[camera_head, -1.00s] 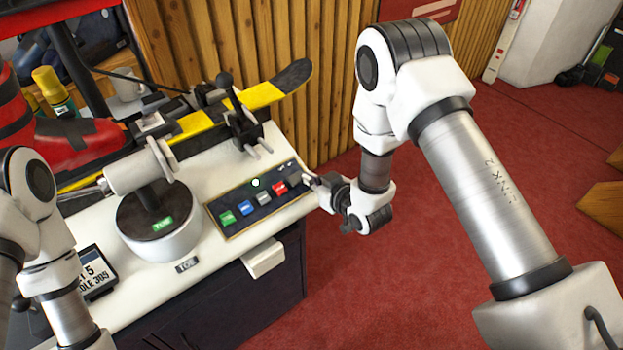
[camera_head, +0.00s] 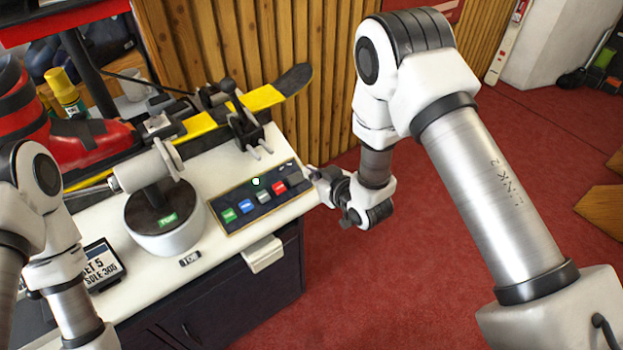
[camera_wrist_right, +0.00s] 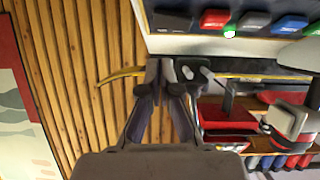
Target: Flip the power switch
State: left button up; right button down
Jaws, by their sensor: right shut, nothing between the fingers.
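A dark control panel (camera_head: 236,222) with a row of coloured switches lies on the white bench top: green (camera_head: 229,215), blue (camera_head: 246,206), grey (camera_head: 263,197) and red (camera_head: 279,187). A black switch (camera_wrist_right: 171,20) sits beside the red one (camera_wrist_right: 214,18) in the right wrist view. I cannot read which is the power switch. My right gripper (camera_head: 310,174) is shut and empty at the panel's right end. In the wrist view its fingertips (camera_wrist_right: 166,72) are apart from the switches. My left arm shows at the left edge; its gripper is out of view.
A white round device (camera_head: 166,232) stands left of the panel. A yellow and black ski (camera_head: 200,123) in clamps and a red boot (camera_head: 92,140) are behind. A bright round dot (camera_head: 255,181) shows on the panel. Red floor lies open to the right.

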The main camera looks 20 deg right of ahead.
jog(key=d+b+v, duration=0.1)
jog(key=v, duration=0.8)
jog(key=shift+d, duration=0.25)
jog(key=shift+s, duration=0.1)
